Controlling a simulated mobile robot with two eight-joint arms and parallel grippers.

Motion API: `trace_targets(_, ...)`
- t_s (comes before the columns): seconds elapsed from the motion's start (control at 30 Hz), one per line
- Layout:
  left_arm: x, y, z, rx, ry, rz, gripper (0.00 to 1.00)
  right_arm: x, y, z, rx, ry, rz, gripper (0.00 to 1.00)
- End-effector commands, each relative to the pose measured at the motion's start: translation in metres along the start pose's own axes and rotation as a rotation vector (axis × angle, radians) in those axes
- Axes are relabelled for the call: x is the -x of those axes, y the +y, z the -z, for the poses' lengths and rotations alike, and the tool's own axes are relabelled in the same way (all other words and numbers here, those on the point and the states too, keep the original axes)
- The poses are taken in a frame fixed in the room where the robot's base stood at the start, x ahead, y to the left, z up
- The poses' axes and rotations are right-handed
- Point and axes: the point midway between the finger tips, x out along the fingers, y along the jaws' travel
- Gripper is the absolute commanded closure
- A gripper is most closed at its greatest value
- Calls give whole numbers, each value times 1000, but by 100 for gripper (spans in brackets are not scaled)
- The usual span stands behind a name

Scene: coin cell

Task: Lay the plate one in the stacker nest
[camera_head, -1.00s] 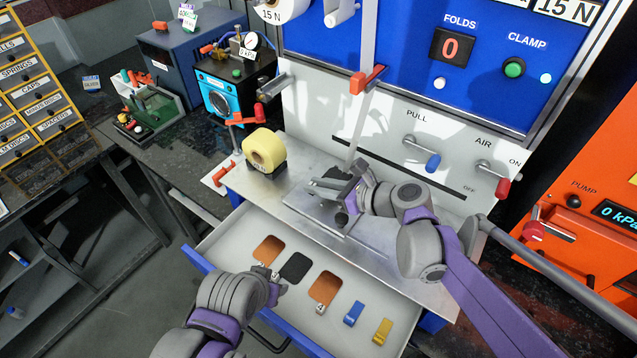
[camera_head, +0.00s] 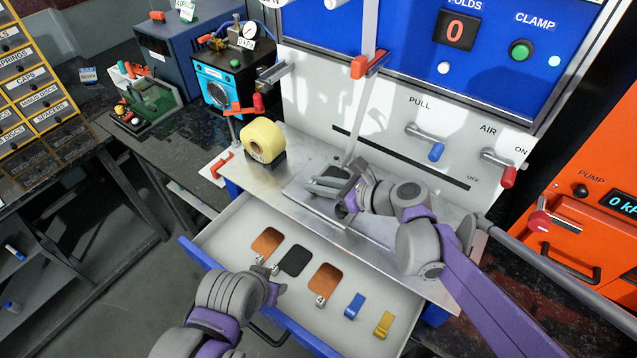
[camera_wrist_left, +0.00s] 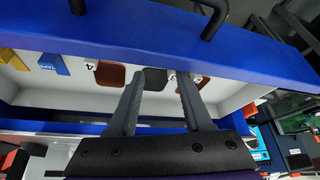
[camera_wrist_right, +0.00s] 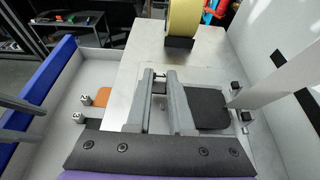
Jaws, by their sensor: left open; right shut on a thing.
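My right gripper (camera_head: 352,192) is over the metal top of the stacker. In the right wrist view its fingertips (camera_wrist_right: 160,80) are close together, shut on a small part between them. A dark, rounded plate (camera_wrist_right: 207,108) shows beside the right finger, near small dark posts of the nest (camera_wrist_right: 247,116). I take it as plate one, held at its tab; its number is hidden. I cannot tell if it touches the nest floor. My left gripper (camera_head: 270,278) is open and empty over the drawer's front; its fingers show in the left wrist view (camera_wrist_left: 158,98).
The open drawer (camera_head: 225,233) holds a copper plate (camera_head: 267,240), a black plate (camera_head: 295,261), another copper plate (camera_head: 325,278), a blue clip (camera_head: 354,306) and a yellow clip (camera_head: 384,325). A yellow tape roll (camera_head: 263,138) stands left of the nest. PULL and AIR levers (camera_head: 436,151) project from the panel.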

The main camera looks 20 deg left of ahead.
Motion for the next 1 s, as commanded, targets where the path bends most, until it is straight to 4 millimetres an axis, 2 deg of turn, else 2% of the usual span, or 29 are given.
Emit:
trace_targets(0.77, -6, 0, -5, 0, -3, 0, 50, -3, 0, 8, 0, 0, 0, 100)
trace_targets(0.8, -6, 0, -5, 0, -3, 0, 50, -3, 0, 8, 0, 0, 0, 78)
trace_targets(1.0, -6, 0, -4, 0, -3, 0, 50, -3, 0, 7, 0, 0, 0, 45)
